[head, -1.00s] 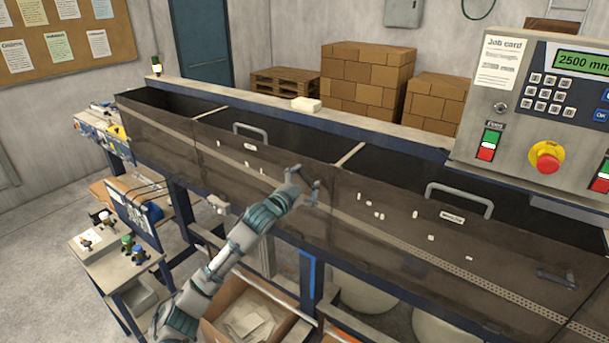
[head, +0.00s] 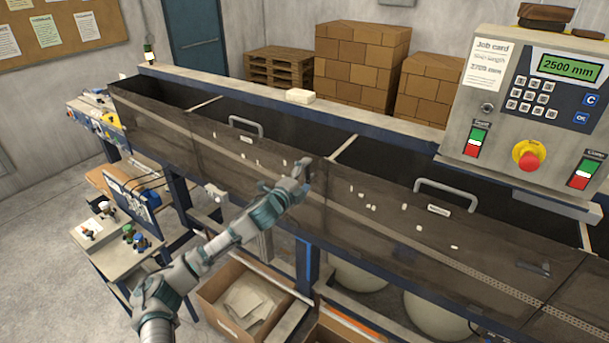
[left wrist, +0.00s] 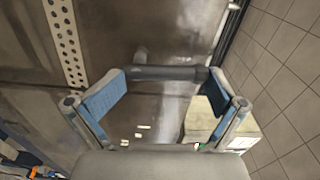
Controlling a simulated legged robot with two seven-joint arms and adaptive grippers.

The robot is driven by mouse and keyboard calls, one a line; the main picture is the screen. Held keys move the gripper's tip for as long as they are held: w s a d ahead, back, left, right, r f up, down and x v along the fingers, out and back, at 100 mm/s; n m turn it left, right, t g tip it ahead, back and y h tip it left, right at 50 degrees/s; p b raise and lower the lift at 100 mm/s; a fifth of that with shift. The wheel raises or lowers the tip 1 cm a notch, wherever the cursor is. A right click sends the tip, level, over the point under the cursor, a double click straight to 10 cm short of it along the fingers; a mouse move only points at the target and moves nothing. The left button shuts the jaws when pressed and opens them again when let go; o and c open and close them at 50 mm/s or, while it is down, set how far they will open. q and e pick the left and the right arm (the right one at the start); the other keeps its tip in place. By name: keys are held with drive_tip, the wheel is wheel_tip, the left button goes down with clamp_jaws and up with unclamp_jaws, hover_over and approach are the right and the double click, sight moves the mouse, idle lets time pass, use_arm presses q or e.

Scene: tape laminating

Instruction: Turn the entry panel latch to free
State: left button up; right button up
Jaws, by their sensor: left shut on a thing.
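The dark, see-through entry panel (head: 225,148) has a grey handle, a small label and scattered white marks. My left gripper (head: 299,173) is at the panel's right end, against its front. In the left wrist view, my left gripper (left wrist: 165,78) has its two blue-padded fingers at the two ends of a short dark bar, the latch (left wrist: 165,72), and is shut on it. In the head view the gripper mostly hides this latch. My right gripper is not in view.
A second dark panel (head: 395,215) with its own handle (head: 446,193) and latch (head: 533,268) continues to the right. A control box (head: 530,110) stands above it. A cardboard box (head: 240,300) is below my arm, and a small table (head: 120,255) stands at left.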

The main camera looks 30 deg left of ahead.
use_arm(q)
drive_tip(key=shift+a+r+m, duration=0.25)
drive_tip(key=shift+r+m, duration=0.15)
drive_tip(key=shift+r, duration=0.3)
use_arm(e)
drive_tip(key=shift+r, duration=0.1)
use_arm(q)
drive_tip(key=o, duration=0.7)
drive_tip(key=shift+o, duration=0.2)
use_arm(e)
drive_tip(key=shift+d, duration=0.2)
use_arm(q)
drive_tip(key=shift+s, duration=0.1)
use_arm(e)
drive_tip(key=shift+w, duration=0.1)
use_arm(q)
drive_tip(key=s, duration=0.1)
drive_tip(key=s+f, duration=0.1)
drive_tip(key=s, duration=0.2)
drive_tip(key=shift+s+a+f, duration=0.15)
drive_tip(key=shift+s+f, duration=0.05)
drive_tip(key=shift+f, duration=0.2)
approach(306, 176)
drive_tip(key=shift+s, duration=0.95)
drive_tip(key=shift+d+r, duration=0.25)
drive_tip(key=shift+d, duration=0.15)
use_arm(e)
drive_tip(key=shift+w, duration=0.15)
